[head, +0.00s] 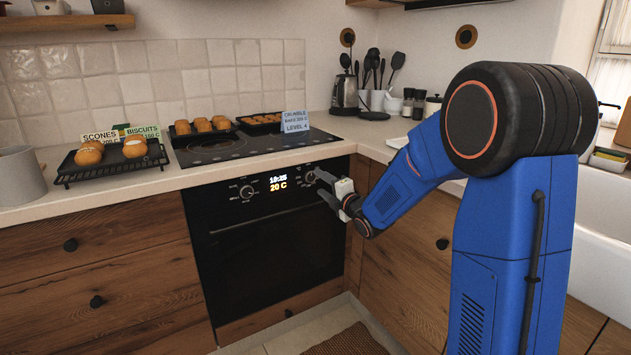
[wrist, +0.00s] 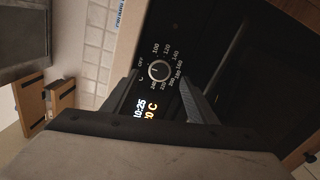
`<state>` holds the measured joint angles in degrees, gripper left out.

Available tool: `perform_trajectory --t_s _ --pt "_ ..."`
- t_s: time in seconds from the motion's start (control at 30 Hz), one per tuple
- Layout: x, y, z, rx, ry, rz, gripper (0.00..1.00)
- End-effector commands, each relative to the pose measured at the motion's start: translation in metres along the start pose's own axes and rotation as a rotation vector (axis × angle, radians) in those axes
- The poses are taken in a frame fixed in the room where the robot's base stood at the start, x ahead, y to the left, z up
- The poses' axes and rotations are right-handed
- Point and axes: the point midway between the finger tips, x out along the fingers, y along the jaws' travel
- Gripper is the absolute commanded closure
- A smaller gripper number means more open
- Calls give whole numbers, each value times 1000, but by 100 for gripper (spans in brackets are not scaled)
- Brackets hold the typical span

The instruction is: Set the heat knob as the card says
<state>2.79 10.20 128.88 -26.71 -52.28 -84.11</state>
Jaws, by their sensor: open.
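The blue card (head: 295,121) stands at the back right of the hob and reads "CRUMBLE", a bake temperature that looks like 200 C, and "LEVEL 4". The heat knob (wrist: 159,70), round with a white rim, sits on the black oven panel amid a scale from OFF and 100 upward. Its pointer setting is too small to read surely. My gripper (head: 326,184) is open in front of the panel's right side. In the wrist view the fingers of my gripper (wrist: 158,78) lie to either side of the knob; contact cannot be told.
A second knob (head: 246,191) is left of the display (head: 278,183), which shows 10:25 and 20 C. Cards for scones (head: 100,137) and biscuits (head: 140,132) stand behind a black rack (head: 70,172) of buns. The oven door (head: 275,260) is shut.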

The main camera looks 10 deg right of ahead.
Motion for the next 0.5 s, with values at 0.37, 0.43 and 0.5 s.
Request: perform_trajectory --t_s 0.37,0.43,0.5 --pt "44 0 0 0 0 0 48" --pt "46 0 0 0 0 -1 48" --pt "47 0 0 0 0 -1 48"
